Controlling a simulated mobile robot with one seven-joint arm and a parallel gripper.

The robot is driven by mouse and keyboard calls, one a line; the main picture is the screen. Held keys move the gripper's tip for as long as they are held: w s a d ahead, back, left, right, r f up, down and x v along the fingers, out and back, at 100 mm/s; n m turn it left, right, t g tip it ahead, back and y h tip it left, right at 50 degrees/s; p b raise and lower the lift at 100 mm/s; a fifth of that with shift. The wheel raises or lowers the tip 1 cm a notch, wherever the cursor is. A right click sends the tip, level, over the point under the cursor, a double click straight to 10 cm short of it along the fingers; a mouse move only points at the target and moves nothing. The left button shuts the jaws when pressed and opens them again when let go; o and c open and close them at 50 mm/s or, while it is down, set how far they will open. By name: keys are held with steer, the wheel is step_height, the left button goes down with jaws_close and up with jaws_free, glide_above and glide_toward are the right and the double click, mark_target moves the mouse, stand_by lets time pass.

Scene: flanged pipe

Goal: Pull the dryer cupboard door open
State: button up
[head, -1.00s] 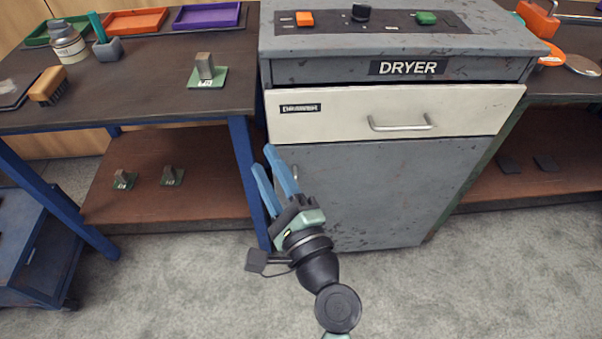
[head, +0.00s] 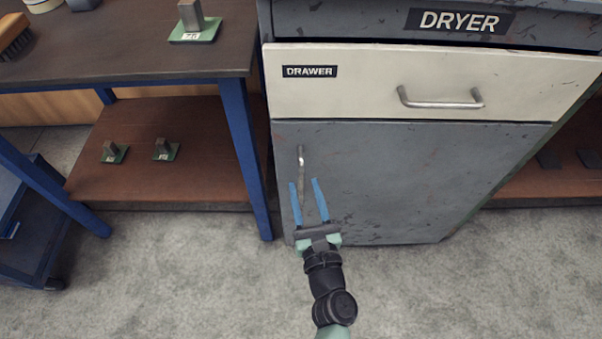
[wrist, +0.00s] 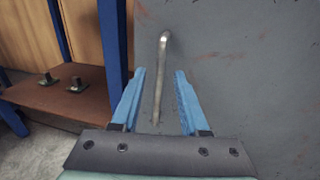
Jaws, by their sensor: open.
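The dryer cupboard door (head: 390,185) is a grey, scuffed panel below the cream drawer, and it looks shut. Its upright metal bar handle (head: 301,170) is near the door's left edge; it also shows in the wrist view (wrist: 161,80). My gripper (head: 308,187) is open, with blue fingers pointing at the door near the lower part of the handle. In the wrist view the handle shows between the two fingertips (wrist: 160,72), with a gap on either side. The fingers do not appear to touch it. How deep they are around the handle I cannot tell.
The cream drawer (head: 520,82) with a horizontal handle (head: 440,104) is above the door. A workbench with a blue leg (head: 243,160) and a brown lower shelf (head: 170,185) stands close on the left.

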mark_target(302, 176)
steer(key=shift+w+a, duration=0.25)
steer(key=shift+w, duration=0.9)
steer(key=shift+w+a, duration=0.2)
steer(key=shift+w, duration=0.95)
jaws_close()
